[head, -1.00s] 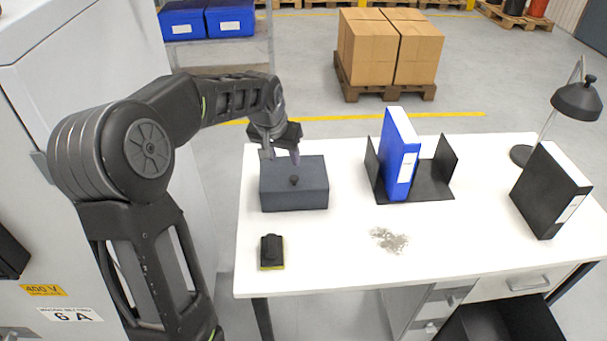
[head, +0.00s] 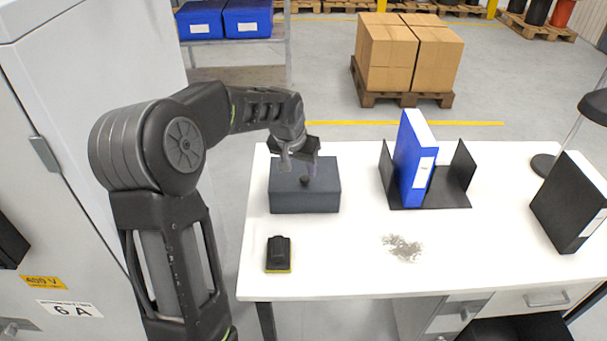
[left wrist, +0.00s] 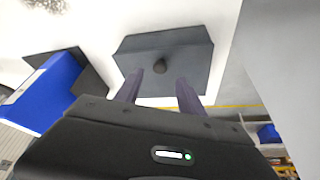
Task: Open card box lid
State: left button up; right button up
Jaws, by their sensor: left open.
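The dark grey card box (head: 305,197) stands on the left part of the white table with its lid closed. A small dark round knob (head: 305,181) sits on the lid. My left gripper (head: 300,168) is open above the lid, close to the knob. In the left wrist view the card box (left wrist: 190,57) lies ahead of the two fingers (left wrist: 160,88), and the knob (left wrist: 159,66) shows between and beyond their tips, apart from them. My right gripper is not in view.
A black and yellow object (head: 279,254) lies in front of the box. A blue binder (head: 412,160) stands in a black holder (head: 455,184) to the right. A black binder (head: 572,205) is at the right.

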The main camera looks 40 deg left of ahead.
aim_at(304, 179)
pick_arm(q)
jog(key=x, duration=0.5)
jog(key=shift+f+p, duration=0.1)
jog(key=shift+p, duration=0.2)
grip_shut()
dwell(1.1)
